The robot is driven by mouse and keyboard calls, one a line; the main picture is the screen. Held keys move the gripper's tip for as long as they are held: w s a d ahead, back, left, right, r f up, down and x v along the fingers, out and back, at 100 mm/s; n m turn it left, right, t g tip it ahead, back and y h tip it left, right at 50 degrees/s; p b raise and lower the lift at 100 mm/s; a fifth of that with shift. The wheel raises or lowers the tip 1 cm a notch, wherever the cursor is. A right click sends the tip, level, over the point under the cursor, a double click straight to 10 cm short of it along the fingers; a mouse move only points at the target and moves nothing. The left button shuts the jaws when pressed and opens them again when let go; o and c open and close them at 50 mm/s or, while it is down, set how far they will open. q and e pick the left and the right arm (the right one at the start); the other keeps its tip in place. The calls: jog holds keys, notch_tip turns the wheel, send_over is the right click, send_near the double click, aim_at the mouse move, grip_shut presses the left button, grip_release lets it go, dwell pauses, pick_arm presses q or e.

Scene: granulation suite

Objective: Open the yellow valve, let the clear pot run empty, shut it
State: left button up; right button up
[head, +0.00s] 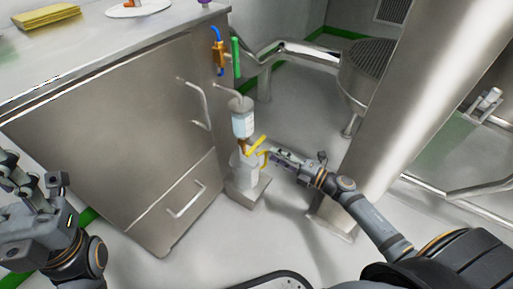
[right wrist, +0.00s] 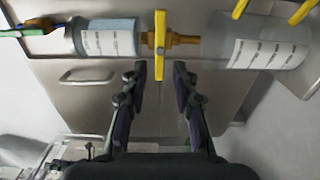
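The clear pot (head: 243,118), with pale blue contents and a white label, hangs upright beside the steel cabinet. It also shows in the right wrist view (right wrist: 122,36). Below it a brass outlet carries the yellow valve (head: 257,145), whose bar handle (right wrist: 160,45) lies across the pipe line. A labelled, translucent receiving bottle (head: 247,176) stands underneath; it also shows in the wrist view (right wrist: 262,45). My right gripper (right wrist: 161,70) is open and empty, its fingertips either side of the handle's line and just short of it. My left gripper (head: 22,172) is open and empty, far left.
The steel cabinet (head: 120,130) with bar handles fills the left. A blue-and-orange fitting (head: 219,52) and green tube (head: 236,58) are above the pot. Yellow hooked bars (right wrist: 302,12) flank the bottle. A steel column (head: 425,90) stands right; floor in front is clear.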

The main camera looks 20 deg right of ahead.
aim_at(258, 146)
jog(key=b+x, duration=0.2)
jog(key=x, duration=0.7)
jog(key=shift+d, duration=0.1)
grip_shut()
